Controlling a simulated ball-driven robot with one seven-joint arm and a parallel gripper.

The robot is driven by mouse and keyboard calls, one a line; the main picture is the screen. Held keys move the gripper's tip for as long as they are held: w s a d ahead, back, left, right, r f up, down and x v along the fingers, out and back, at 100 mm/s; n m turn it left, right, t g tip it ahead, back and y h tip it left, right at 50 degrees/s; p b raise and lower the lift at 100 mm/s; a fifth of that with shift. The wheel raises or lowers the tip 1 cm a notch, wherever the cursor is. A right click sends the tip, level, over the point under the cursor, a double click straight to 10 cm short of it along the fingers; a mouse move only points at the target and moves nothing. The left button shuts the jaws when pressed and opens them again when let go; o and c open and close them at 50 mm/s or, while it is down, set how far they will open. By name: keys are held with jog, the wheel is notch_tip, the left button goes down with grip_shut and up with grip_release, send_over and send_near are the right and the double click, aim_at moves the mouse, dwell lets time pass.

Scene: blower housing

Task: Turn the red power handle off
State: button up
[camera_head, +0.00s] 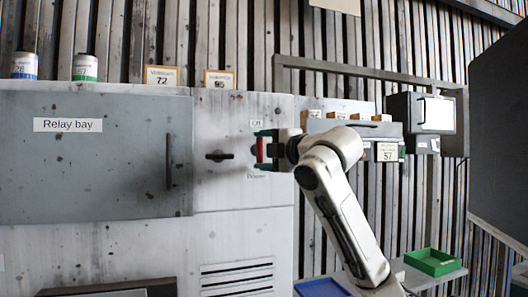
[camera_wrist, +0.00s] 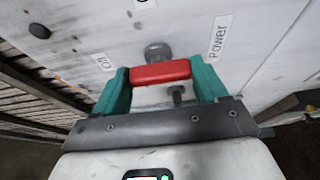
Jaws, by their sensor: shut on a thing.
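The red power handle (camera_wrist: 160,72) sits on the pale cabinet panel, beside a round grey knob-like hub (camera_wrist: 157,52). A "Power" label (camera_wrist: 219,37) is to its right and an "Off" label (camera_wrist: 104,63) to its left in the wrist view. My gripper (camera_wrist: 160,76) is shut on the handle, with a green finger at each end of the red bar. In the head view the handle (camera_head: 260,150) stands upright between the fingers of my gripper (camera_head: 264,150). The hub is partly hidden there.
A black handle (camera_head: 219,156) is on the panel to the left, next to the grey "Relay bay" door (camera_head: 95,180). A shelf with small boxes (camera_head: 350,128) is behind my arm. Blue (camera_head: 322,288) and green (camera_head: 434,262) trays are lower right.

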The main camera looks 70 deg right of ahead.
dwell(0.4)
jog(key=o, duration=1.1)
jog(key=shift+a, duration=0.1)
jog(key=shift+c, duration=0.2)
jog(key=b+v, duration=0.3)
jog(key=v, duration=0.7)
jog(key=shift+s+a, duration=0.15)
jog(key=shift+s, duration=0.2)
